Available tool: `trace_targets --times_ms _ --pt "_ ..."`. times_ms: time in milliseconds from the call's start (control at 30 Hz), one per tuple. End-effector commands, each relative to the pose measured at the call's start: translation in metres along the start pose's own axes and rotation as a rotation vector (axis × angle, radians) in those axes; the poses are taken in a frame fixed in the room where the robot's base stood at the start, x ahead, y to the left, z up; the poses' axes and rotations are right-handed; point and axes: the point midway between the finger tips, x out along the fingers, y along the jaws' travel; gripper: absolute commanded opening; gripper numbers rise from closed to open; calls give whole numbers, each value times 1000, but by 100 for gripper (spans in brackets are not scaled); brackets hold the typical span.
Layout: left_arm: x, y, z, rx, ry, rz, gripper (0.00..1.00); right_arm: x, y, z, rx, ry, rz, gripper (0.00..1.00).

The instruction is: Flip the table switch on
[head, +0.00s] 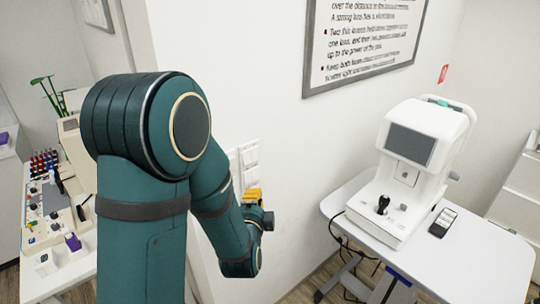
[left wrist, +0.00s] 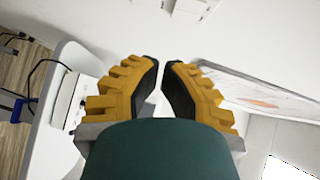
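The task's switch is not clear to me. A small black-and-white device (head: 442,222) lies on the white table (head: 480,262), right of the eye-test machine (head: 415,165), and a blue part (head: 398,276) shows at the table's front edge. I cannot tell if either is the switch. My left gripper (head: 253,194) is left of the table, in front of the wall near the wall plates. In the left wrist view its yellow fingers with black pads (left wrist: 160,66) stand slightly apart with nothing between them. My right gripper is out of view.
White wall plates (head: 249,154) are on the wall behind my left gripper. A framed text chart (head: 365,40) hangs above the machine. A second table (head: 70,268) with instruments is at the left. Black cables (head: 352,262) hang under the white table.

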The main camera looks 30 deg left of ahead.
Motion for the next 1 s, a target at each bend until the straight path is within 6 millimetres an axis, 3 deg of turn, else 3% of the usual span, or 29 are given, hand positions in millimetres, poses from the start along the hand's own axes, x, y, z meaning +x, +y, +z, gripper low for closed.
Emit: trace_targets --times_ms 133,633,767,1000 --pt "-1 -10 2 27 -8 -25 0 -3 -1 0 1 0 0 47" --pt "6 -11 3 30 -10 -29 0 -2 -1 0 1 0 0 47" --pt "23 -11 3 31 -11 -29 0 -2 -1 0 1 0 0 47" --pt "70 -12 4 31 -10 -29 0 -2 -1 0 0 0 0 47"
